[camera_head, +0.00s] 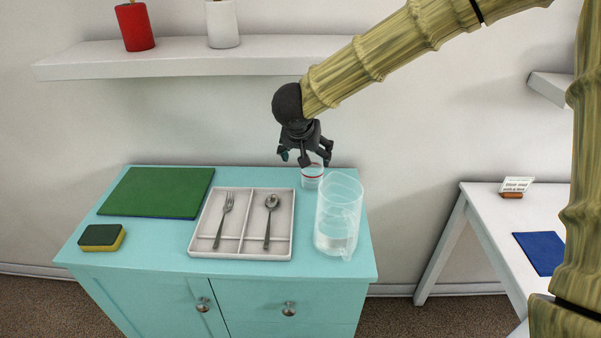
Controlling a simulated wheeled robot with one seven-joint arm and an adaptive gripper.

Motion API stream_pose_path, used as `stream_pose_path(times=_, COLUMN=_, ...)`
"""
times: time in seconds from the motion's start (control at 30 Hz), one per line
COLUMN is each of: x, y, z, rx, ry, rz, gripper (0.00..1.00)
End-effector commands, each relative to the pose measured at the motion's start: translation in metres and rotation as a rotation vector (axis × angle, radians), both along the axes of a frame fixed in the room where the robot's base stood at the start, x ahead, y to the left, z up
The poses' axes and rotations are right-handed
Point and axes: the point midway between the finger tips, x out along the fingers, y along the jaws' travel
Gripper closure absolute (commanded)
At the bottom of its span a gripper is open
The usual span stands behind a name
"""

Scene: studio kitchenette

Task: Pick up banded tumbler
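The banded tumbler (312,180) is a small clear glass with a red band near its upper part. It stands upright at the back of the turquoise cabinet top (150,236), behind a tall clear pitcher (337,216). My gripper (305,160) is above it, pointing down, with its dark fingers spread open. The fingertips are near the tumbler's rim and partly overlap it in this view. I cannot tell whether they touch it. Nothing shows held between the fingers.
A white cutlery tray (210,252) with a fork and a spoon lies left of the pitcher. A green board (157,190) and a sponge (102,237) are farther left. A wall shelf (190,60) holds a red pot and a white pot. A white table (487,215) stands right.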

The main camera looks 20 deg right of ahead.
Motion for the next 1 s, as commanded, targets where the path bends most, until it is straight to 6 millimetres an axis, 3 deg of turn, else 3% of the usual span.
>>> stream_pose_path(times=0.23, x=0.016, y=-0.009, z=-0.031, rx=0.001, ry=0.002, rz=-0.002, gripper=0.16)
stream_pose_path(times=0.53, x=0.023, y=-0.015, z=-0.047, rx=0.001, ry=0.002, rz=-0.001, gripper=0.16)
stream_pose_path(times=0.8, x=0.035, y=-0.025, z=-0.078, rx=0.001, ry=0.002, rz=0.002, gripper=0.16)
stream_pose_path(times=1.0, x=0.040, y=-0.028, z=-0.085, rx=0.001, ry=0.000, rz=0.003, gripper=0.16)
